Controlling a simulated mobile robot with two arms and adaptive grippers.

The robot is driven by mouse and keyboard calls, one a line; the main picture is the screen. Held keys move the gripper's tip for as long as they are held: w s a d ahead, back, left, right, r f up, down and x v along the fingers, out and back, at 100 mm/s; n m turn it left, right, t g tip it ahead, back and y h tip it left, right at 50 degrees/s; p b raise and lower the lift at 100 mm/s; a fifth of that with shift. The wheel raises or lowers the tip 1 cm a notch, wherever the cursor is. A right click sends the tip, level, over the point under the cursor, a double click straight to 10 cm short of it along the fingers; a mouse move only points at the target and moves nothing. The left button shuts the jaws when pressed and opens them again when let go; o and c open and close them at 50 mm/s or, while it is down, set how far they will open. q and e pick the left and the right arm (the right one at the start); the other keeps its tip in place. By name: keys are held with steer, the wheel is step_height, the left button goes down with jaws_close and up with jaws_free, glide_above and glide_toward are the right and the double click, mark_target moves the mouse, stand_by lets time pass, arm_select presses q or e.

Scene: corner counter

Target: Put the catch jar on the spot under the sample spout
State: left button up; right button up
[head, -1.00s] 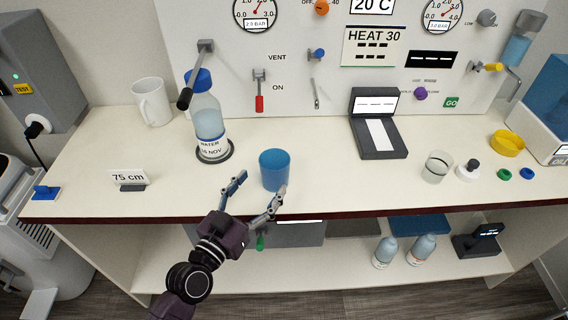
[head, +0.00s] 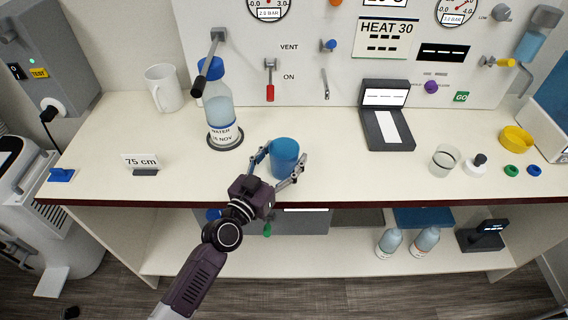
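A blue cup-shaped jar (head: 285,160) stands upright near the counter's front edge; I cannot tell for sure that it is the catch jar. A clear glass jar with a dark line (head: 444,161) stands further right. My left gripper (head: 286,151) has one finger on each side of the blue jar, spread open; whether they touch it is unclear. A spout with a yellow valve (head: 505,63) is on the panel at the upper right. A lever with a black handle (head: 208,65) is above the water bottle (head: 217,112), which stands on a dark ring (head: 226,143). My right gripper is not in view.
A white mug (head: 164,88) and a 75 cm sign (head: 141,161) are to the left. A black scale-like device (head: 387,129) stands behind and right of the blue jar. A yellow dish (head: 515,139) and small caps are at the right. The counter between the jars is clear.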

arm_select(q)
steer(key=c, duration=1.1)
steer(key=shift+o, duration=0.2)
steer(key=shift+r, duration=0.55)
step_height(320, 180, up, 19)
steer(key=p, duration=0.3)
steer(key=s+a+f+n+t+y+b, duration=0.1)
steer(key=s+a+f+n+y, duration=0.2)
steer(key=s+a, duration=0.6)
steer(key=s+a+f+n+t+y+b, duration=0.1)
steer(key=s+a+f+n+y, duration=0.2)
steer(key=s, duration=1.1)
steer(key=shift+s+a+f+y, duration=0.2)
steer(key=shift+a+f+y, duration=1.3)
steer(key=shift+a+f, duration=1.6)
steer(key=shift+a+r, duration=0.35)
steer(key=shift+a, duration=0.05)
